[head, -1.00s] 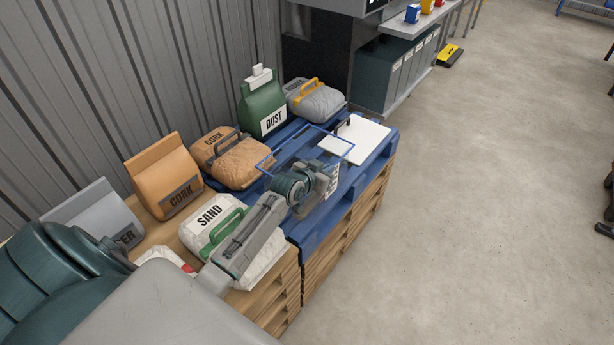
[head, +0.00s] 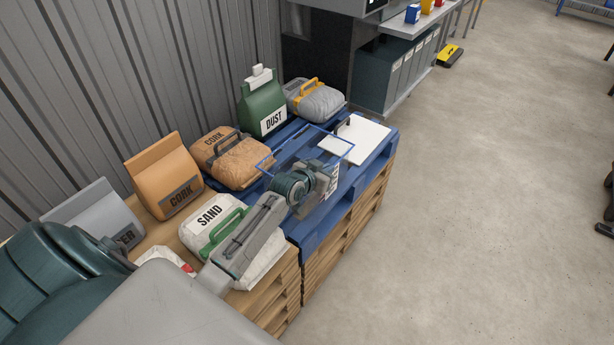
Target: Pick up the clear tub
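The clear tub (head: 304,152) is see-through with a blue rim and stands on the blue pallet (head: 378,165). Part of a printed label shows on its near right side. My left gripper (head: 327,178) is at the tub's near side and overlaps it in the head view. Its fingertips are hard to make out, so I cannot tell whether they are open or touch the tub. My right gripper is not in view.
A white board with a dark handle (head: 358,136) lies right of the tub. A green DUST bag (head: 262,105), a grey bag (head: 316,102) and a brown CORK bag (head: 232,160) surround its far side. A SAND bag (head: 207,222) lies under my forearm.

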